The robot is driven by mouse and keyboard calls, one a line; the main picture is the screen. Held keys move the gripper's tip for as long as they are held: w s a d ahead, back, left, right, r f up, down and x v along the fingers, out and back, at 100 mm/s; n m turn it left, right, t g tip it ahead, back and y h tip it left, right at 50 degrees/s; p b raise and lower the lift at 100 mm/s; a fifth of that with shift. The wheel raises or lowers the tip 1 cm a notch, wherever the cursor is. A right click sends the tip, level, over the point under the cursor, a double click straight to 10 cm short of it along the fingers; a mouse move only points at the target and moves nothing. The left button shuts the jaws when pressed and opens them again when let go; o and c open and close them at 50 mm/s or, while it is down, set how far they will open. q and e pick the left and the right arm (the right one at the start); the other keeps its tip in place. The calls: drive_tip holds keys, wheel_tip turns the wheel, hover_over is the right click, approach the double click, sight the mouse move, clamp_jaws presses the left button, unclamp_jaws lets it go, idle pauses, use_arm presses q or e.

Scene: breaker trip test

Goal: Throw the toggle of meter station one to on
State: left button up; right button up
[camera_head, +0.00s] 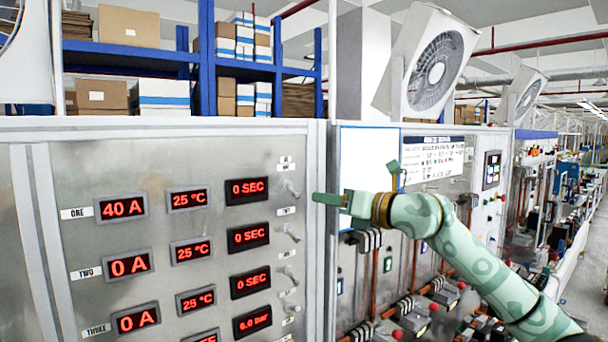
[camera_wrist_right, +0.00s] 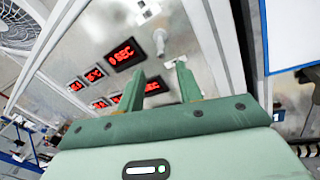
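The grey meter panel (camera_head: 225,155) fills the left of the head view. Row one reads 40 A, 25 °C and 0 SEC. The small metal toggle of station one (camera_head: 291,188) is at the right end of that row, and it also shows in the right wrist view (camera_wrist_right: 160,41). Its lever position is too small to tell. My right gripper (camera_head: 322,199) is just right of this toggle, its fingers pointing left at the panel. In the right wrist view its green fingers (camera_wrist_right: 162,74) are apart with nothing held, and the toggle lies beyond their tips. My left gripper is not in view.
More toggles sit below, beside rows two (camera_head: 291,233) and three (camera_head: 290,275). A raised frame post (camera_head: 318,270) borders the panel's right edge. A neighbouring cabinet with a white board (camera_head: 366,160) stands behind my right forearm. The space before the panel is clear.

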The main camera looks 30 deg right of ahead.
sight(298, 195)
drive_tip(key=p+x, duration=0.2)
drive_tip(key=x, duration=0.4)
drive_tip(key=shift+w+a+p, duration=0.1)
drive_tip(key=shift+w+p, duration=0.25)
drive_tip(key=shift+w, duration=0.05)
drive_tip(key=shift+w+a+f, duration=0.1)
drive_tip(key=shift+w+a, duration=0.05)
drive_tip(key=shift+w, duration=0.15)
clamp_jaws()
